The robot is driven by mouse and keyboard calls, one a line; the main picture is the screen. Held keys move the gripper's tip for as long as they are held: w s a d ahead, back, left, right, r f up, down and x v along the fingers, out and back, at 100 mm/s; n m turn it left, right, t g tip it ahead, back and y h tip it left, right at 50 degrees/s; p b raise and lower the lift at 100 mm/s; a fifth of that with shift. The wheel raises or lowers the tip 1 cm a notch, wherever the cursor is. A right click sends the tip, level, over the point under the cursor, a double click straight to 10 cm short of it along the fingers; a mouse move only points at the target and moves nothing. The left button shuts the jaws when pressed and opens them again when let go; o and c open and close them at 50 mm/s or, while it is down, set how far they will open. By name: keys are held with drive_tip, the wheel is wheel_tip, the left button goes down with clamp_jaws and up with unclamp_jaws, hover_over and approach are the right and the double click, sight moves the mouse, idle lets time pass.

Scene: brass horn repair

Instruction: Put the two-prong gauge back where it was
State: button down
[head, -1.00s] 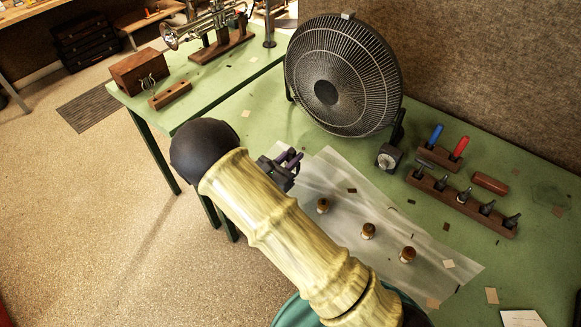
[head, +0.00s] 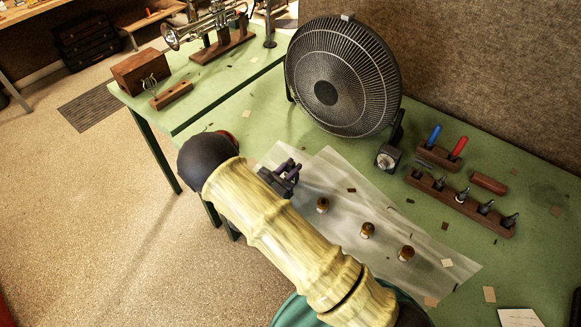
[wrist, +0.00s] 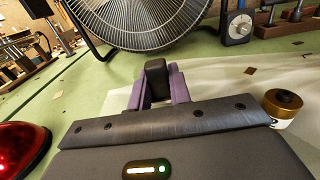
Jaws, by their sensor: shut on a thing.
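My gripper (head: 285,174) is above the near-left part of the pale sheet on the green table. In the wrist view its purple fingers (wrist: 158,88) are shut on a small dark, block-shaped piece (wrist: 156,78). This may be the two-prong gauge, but no prongs show, so I cannot tell for sure. A long wooden rack (head: 450,196) with several slots holding dark and metal-tipped tools stands at the right. Behind it is a smaller wooden rack (head: 438,157) with a blue-handled and a red-handled tool. On the far-left table a grooved wooden block (head: 172,96) lies near thin wire loops (head: 149,83).
A large black fan (head: 340,75) stands behind my gripper, with a small dial box (head: 388,158) beside it. A red dome light (wrist: 20,150) is left of my gripper. A horn (head: 205,28) rests on a far stand.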

drive_tip(key=shift+f, duration=0.1)
drive_tip(key=c, duration=1.3)
unclamp_jaws()
drive_tip(key=shift+a, duration=0.1)
drive_tip(key=b+v, duration=0.3)
drive_tip(key=v, duration=0.9)
drive_tip(key=shift+b, duration=0.3)
